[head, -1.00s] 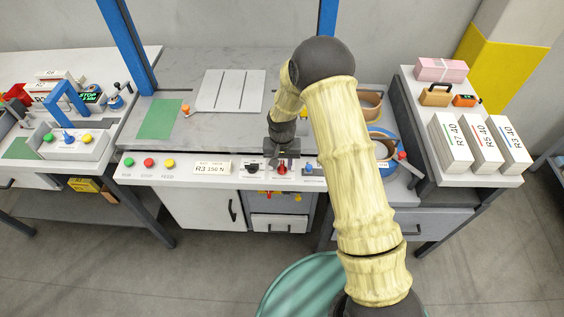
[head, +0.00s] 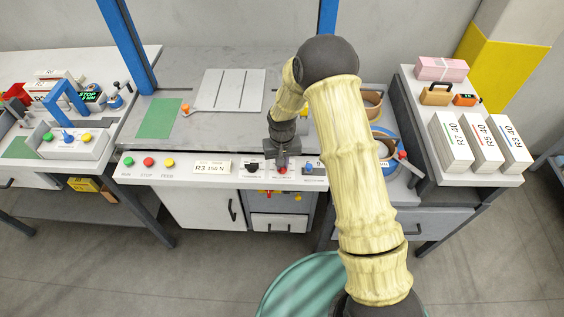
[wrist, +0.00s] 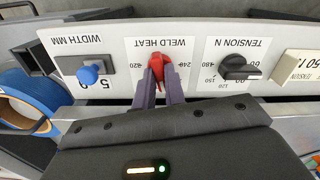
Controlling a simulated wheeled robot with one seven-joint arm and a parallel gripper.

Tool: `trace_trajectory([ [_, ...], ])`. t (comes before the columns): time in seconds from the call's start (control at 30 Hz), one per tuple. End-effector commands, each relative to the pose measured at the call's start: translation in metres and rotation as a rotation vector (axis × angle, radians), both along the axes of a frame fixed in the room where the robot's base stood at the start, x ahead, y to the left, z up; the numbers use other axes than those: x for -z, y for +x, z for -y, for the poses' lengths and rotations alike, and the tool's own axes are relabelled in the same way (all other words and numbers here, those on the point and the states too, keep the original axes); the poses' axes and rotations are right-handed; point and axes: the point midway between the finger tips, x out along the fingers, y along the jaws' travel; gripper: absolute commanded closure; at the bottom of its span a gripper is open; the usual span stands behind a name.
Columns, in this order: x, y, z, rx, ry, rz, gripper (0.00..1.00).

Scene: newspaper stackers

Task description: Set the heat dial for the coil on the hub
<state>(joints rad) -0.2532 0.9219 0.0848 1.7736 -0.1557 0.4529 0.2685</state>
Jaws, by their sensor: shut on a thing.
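The red weld heat dial (wrist: 157,68) sits on the white console panel (wrist: 120,52), between the black tension dial (wrist: 238,68) and the blue width knob (wrist: 88,74). My gripper (wrist: 160,85) is shut on the red dial, one finger on each side. In the head view my gripper (head: 281,160) is over the red dial (head: 282,170), which is partly hidden. The wrist view is upside down; numbers beside the dial are partly covered, so its exact setting cannot be told. A coil on a blue hub (head: 384,140) stands to the right, partly behind my arm.
A sign reading R3 150 N (head: 212,167) and green, red and yellow buttons (head: 148,162) lie left along the console. Stacks of bundles (head: 482,145) stand on the right table. Another brown coil (head: 371,103) is behind my arm.

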Motion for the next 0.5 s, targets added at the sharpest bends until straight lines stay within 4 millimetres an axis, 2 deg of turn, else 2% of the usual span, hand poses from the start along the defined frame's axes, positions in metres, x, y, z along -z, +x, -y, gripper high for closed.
trace_trajectory([
  [0.5, -0.0008, 0.0003, -0.0011, -0.419, 0.002, 0.001, 1.0],
])
